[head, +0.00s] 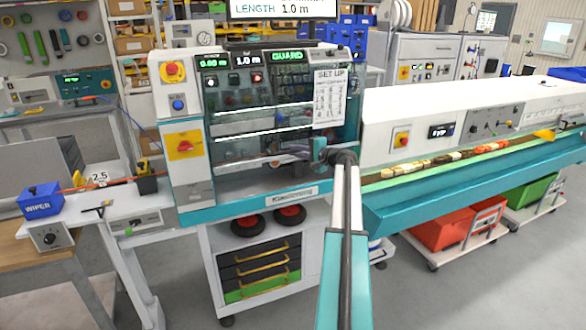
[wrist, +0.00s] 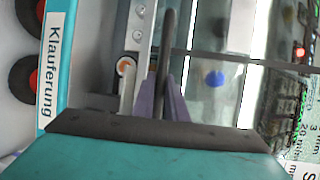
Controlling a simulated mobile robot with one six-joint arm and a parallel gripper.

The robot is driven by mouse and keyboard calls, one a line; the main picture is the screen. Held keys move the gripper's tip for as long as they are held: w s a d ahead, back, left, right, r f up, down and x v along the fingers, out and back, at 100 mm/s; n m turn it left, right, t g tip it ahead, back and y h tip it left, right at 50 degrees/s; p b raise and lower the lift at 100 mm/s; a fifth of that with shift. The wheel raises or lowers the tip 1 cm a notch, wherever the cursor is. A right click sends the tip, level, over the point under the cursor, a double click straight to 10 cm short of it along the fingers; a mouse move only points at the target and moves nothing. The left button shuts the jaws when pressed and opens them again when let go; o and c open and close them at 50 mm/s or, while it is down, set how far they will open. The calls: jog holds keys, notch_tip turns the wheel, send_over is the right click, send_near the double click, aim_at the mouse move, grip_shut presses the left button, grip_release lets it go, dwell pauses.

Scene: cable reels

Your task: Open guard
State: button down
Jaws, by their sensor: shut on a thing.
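The guard (head: 250,122) is a clear panel with pale horizontal edge bars over the front of the teal and white machine. It appears lowered, with knobs and parts showing through it. My gripper (head: 303,152) is at the guard's lower right part. In the wrist view, the purple fingers of my gripper (wrist: 161,100) are on both sides of a dark bar, the guard handle (wrist: 168,45), and shut on it. In the head view the fingers are small and the handle is hard to make out. A green lit GUARD display (head: 287,55) is above the panel.
A paper SET UP sheet (head: 329,97) hangs at the panel's upper right. A red emergency button (head: 173,70) and a red-yellow switch (head: 184,146) are on the left column. The long teal trough (head: 470,175) extends right. Drawers (head: 260,268) are below.

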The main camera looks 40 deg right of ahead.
jog(key=p, duration=0.2)
send_near(288, 98)
jog(key=w, duration=0.5)
jog(key=shift+w+f, duration=0.1)
jog(key=shift+f, duration=0.15)
jog(key=c, duration=1.8)
grip_release()
jog(key=shift+w+f, duration=0.1)
jog(key=shift+f, duration=0.05)
jog(key=shift+o, duration=0.2)
jog(key=shift+a, duration=0.1)
jog(key=s+r+b, duration=0.2)
jog(key=s+b, duration=0.2)
jog(key=s, duration=0.9)
jog(key=shift+s+r, duration=0.3)
